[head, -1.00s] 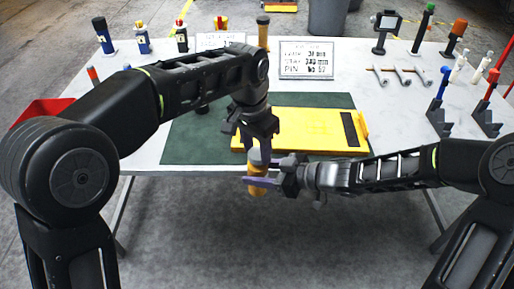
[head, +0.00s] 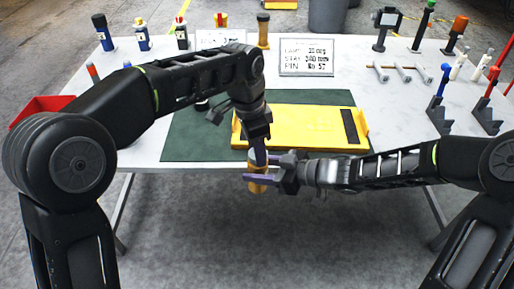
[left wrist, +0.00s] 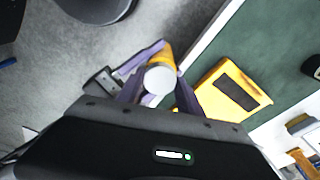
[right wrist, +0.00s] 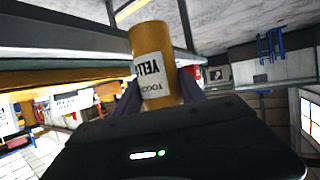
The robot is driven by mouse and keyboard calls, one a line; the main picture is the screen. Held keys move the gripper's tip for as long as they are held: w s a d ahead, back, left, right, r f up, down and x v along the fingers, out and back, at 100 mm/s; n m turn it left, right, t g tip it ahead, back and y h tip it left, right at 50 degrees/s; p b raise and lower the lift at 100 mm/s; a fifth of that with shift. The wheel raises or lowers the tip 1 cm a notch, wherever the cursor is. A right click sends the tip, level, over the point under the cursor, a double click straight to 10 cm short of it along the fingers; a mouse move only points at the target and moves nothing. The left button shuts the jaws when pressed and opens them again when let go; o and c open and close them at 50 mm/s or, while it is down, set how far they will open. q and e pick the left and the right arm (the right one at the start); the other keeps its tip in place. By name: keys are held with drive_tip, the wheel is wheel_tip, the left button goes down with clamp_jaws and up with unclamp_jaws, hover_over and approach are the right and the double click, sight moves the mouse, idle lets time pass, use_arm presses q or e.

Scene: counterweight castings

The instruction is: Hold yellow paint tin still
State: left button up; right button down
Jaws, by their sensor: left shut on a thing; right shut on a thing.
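The yellow paint tin (head: 257,187) is a small yellow cylinder held in the air just off the front edge of the table. My right gripper (head: 262,174) is shut around its body from the right. In the right wrist view the tin (right wrist: 163,85) shows a white label with upside-down lettering. My left gripper (head: 258,158) comes down from above and is shut on the tin's top. In the left wrist view the pale round lid (left wrist: 160,79) sits between the left fingers. In the head view the lid is hidden behind the left fingers.
A yellow case (head: 300,128) lies on the green mat (head: 190,145) just behind the grippers. A sign (head: 307,58), several bottles and tools stand towards the back and right. A red bin (head: 40,108) is at left. Open floor lies below the tin.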

use_arm(q)
drive_tip(key=m, duration=0.7)
drive_tip(key=shift+w+g, duration=0.15)
drive_tip(key=shift+g, duration=0.25)
drive_tip(key=m, duration=0.6)
drive_tip(key=shift+f+g+y, duration=0.15)
drive_tip(key=shift+g+y, duration=0.15)
drive_tip(key=shift+g, duration=0.1)
drive_tip(key=shift+m, duration=1.1)
drive_tip(key=o, duration=1.8)
drive_tip(key=shift+o, duration=0.2)
drive_tip(key=shift+n, duration=0.3)
